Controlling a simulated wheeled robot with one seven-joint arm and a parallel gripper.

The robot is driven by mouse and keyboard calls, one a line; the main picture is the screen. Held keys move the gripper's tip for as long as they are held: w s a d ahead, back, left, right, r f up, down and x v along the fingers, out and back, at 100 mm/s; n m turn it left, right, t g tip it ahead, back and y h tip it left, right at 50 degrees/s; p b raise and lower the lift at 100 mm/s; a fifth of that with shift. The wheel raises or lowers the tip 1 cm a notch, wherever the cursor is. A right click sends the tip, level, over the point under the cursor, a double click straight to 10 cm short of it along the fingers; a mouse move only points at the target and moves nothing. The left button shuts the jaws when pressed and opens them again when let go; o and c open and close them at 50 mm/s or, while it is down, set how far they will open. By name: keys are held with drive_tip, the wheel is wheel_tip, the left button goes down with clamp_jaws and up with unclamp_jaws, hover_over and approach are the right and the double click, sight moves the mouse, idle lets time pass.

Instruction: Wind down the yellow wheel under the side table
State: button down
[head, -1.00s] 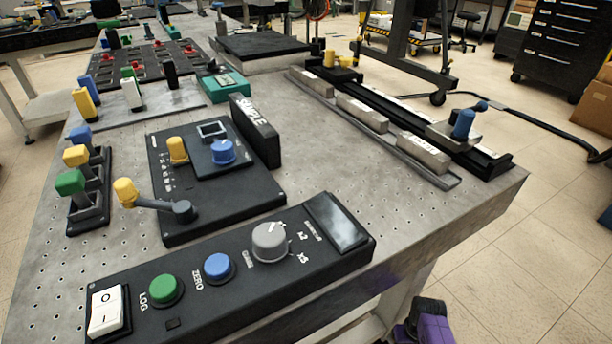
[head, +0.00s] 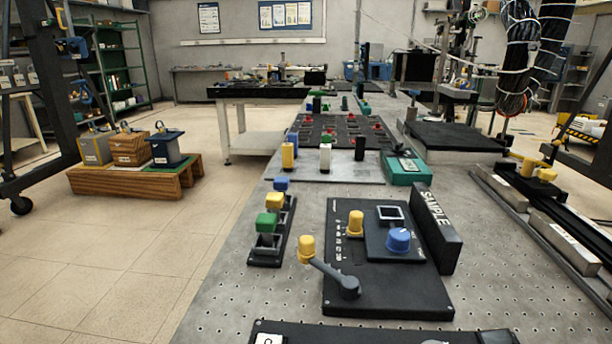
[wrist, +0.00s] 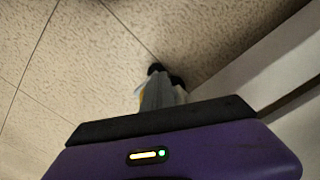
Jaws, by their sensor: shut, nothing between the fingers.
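No yellow wheel can be made out in either current view. A table with a dark top and pale legs (head: 262,92) stands at the back left in the head view and may be the side table. I see no wheel under it. My gripper (wrist: 166,75) shows in the wrist view above the tiled floor, its dark fingertips together and nothing held. A pale panel or beam (wrist: 262,62) slopes close by on its right. My gripper is not visible in the current head view.
A perforated metal bench (head: 225,310) fills the front, with a black crank panel (head: 385,300) and a SAMPLE block (head: 436,230). A wooden pallet (head: 115,184) with three boxes stands on the floor at left. Open tiled floor (head: 120,265) lies left of the bench.

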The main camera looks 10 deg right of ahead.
wheel_tip(320, 180, up, 6)
drive_tip(key=p, duration=0.6)
drive_tip(key=shift+a, duration=0.3)
drive_tip(key=shift+s, duration=0.1)
